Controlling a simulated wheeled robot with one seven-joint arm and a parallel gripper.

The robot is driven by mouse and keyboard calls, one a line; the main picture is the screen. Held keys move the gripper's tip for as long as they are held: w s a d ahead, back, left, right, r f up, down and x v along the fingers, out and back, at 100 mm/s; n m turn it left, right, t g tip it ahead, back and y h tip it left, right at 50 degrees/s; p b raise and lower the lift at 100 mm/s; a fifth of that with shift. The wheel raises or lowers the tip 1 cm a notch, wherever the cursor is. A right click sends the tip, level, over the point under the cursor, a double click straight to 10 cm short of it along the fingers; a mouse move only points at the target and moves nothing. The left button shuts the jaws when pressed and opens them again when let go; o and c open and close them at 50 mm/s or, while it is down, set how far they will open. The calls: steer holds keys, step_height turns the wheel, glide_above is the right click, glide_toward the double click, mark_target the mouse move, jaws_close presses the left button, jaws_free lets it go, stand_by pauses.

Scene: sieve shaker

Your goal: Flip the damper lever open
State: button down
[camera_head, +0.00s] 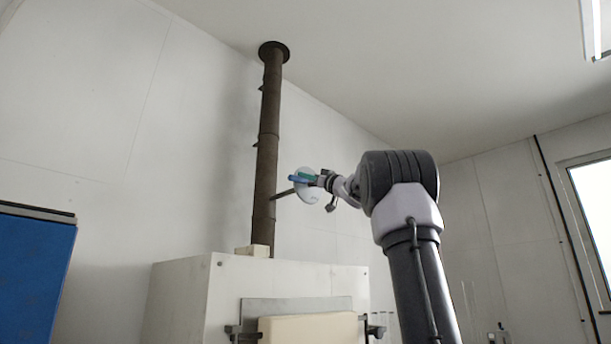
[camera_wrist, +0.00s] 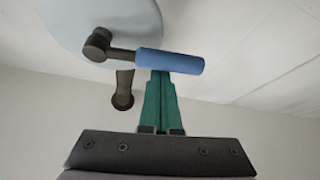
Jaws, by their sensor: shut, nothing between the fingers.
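The damper lever (camera_wrist: 170,61) has a blue grip and a dark arm with a round hub. In the wrist view it lies nearly level across the fingertips, hub to the left. In the head view its blue grip (camera_head: 297,179) is small, beside the flue pipe (camera_head: 268,150). A pale round disc (camera_wrist: 90,20) is behind the hub. My gripper (camera_wrist: 160,78) has green fingers, shut with nothing between them. The blue grip hides their tips; I cannot tell whether they touch it. In the head view my gripper (camera_head: 309,177) is right of the pipe.
A white furnace body (camera_head: 210,290) with a cream front block (camera_head: 308,330) stands below the pipe. A blue panel (camera_head: 32,265) is at the far left. A window (camera_head: 592,210) is at the right. The space around the pipe's upper part looks clear.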

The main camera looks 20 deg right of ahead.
steer(key=f+n+g+y, duration=0.1)
steer(key=n, duration=0.1)
steer(key=n+g+y, duration=0.1)
steer(key=n, duration=0.1)
steer(key=f+n+y, duration=0.1)
steer(key=n, duration=0.1)
steer(key=shift+w+d+f+g, duration=0.15)
steer(key=shift+d+f+g, duration=0.15)
steer(key=shift+f+g, duration=0.1)
steer(key=w+d+f+n+g, duration=0.1)
steer(key=d+f+n+g, duration=0.3)
steer(key=n, duration=0.7)
steer(key=shift+w+f+g+y, duration=0.2)
steer(key=shift+w+g+y, duration=0.15)
steer(key=shift+g, duration=0.45)
steer(key=shift+d, duration=0.15)
